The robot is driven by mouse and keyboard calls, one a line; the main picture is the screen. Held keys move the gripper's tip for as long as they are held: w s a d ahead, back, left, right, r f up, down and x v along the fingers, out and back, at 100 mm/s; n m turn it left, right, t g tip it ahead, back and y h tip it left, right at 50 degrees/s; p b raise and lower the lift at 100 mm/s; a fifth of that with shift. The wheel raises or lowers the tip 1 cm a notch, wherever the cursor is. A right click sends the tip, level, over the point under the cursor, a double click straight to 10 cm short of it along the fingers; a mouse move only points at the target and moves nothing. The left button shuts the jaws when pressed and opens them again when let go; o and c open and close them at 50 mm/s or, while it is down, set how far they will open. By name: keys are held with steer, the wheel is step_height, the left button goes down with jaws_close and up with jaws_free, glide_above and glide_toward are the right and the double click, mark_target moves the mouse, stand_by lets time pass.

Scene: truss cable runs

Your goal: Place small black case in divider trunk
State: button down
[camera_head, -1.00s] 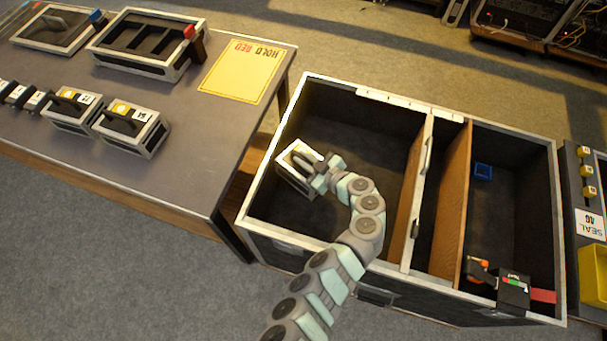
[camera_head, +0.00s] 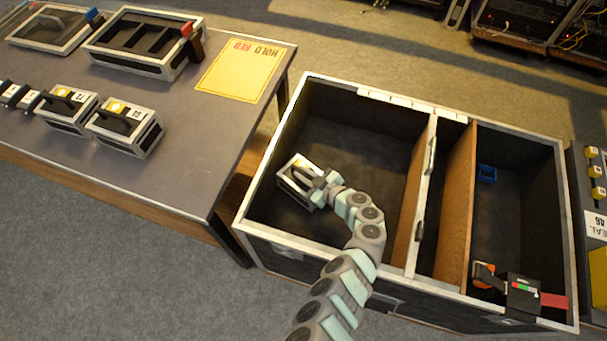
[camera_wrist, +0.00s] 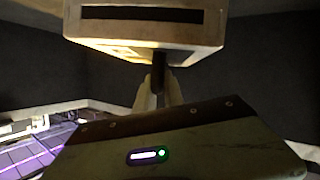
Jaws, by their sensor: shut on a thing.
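The small black case (camera_head: 297,184), with white edges, is in the left compartment of the divider trunk (camera_head: 262,225), near its left wall. My gripper (camera_head: 322,182) is shut on it from the right side. In the wrist view the case (camera_wrist: 145,45) fills the top, with my gripper's fingers (camera_wrist: 160,85) below it. Whether the case touches the trunk floor cannot be told. The trunk is open, with a wooden divider (camera_head: 458,200) and a white-edged middle wall between compartments.
Two similar cases (camera_head: 125,128) (camera_head: 66,110) stand on the grey table (camera_head: 170,175) at left, with a yellow hold sheet (camera_head: 240,72) and a divided tray (camera_head: 145,42). A blue item (camera_head: 487,174) and a black device with a red strap (camera_head: 522,296) are in the trunk's right part.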

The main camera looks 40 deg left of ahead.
steer(key=c, duration=1.5)
jaws_free()
steer(key=shift+o, duration=0.2)
steer(key=shift+d, duration=0.1)
steer(key=shift+w+d+r, duration=0.1)
steer(key=shift+d+r, duration=0.2)
steer(key=shift+d, duration=0.2)
steer(key=p+v, duration=0.2)
steer(key=v, duration=0.8)
steer(key=shift+d, duration=0.4)
steer(key=shift+r, duration=0.1)
